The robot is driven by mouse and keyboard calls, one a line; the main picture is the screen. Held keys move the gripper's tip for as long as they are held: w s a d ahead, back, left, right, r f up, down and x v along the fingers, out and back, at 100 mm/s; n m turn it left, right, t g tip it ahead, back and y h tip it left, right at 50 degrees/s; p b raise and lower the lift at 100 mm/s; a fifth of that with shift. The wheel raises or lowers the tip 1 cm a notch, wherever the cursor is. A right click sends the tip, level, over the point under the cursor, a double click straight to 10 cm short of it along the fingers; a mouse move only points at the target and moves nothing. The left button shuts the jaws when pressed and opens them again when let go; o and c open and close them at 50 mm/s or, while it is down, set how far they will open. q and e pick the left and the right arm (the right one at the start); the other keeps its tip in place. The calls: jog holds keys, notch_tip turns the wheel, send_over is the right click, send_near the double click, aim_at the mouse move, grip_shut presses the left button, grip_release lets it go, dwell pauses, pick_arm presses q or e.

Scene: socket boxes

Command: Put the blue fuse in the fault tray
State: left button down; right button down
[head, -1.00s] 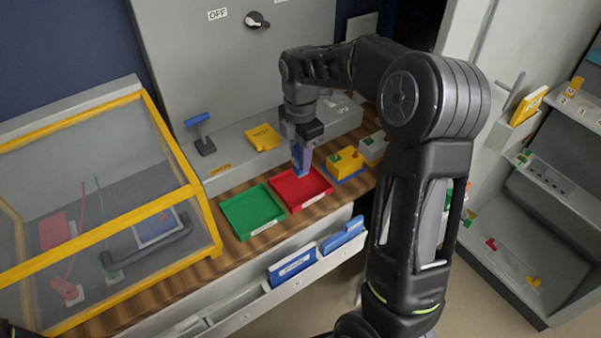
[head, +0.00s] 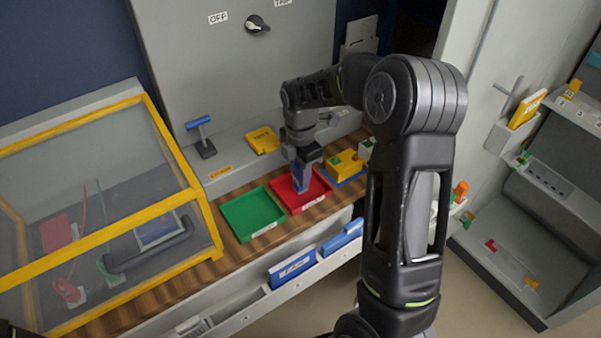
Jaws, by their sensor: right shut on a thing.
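My right gripper (head: 301,184) points down over the red tray (head: 318,201) on the wooden bench. It is shut on the blue fuse (head: 302,186), which shows only as a small blue piece at the fingertips. The fuse is low, within the tray's outline; I cannot tell whether it touches the tray floor. The red tray has a white label on its front edge, too small to read. My left gripper is not in view.
A green tray (head: 252,214) sits directly left of the red one. A yellow block (head: 345,163) on a blue base stands to the right. A yellow-framed clear case (head: 150,225) fills the left. A blue-handled lever (head: 199,123) stands behind.

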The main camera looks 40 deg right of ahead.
jog(key=shift+f, duration=0.2)
jog(key=c, duration=1.2)
grip_release()
jog(key=shift+r, duration=0.1)
jog(key=shift+o, duration=0.2)
notch_tip(320, 180, up, 12)
jog(key=shift+r+b, duration=0.15)
jog(key=shift+b, duration=0.35)
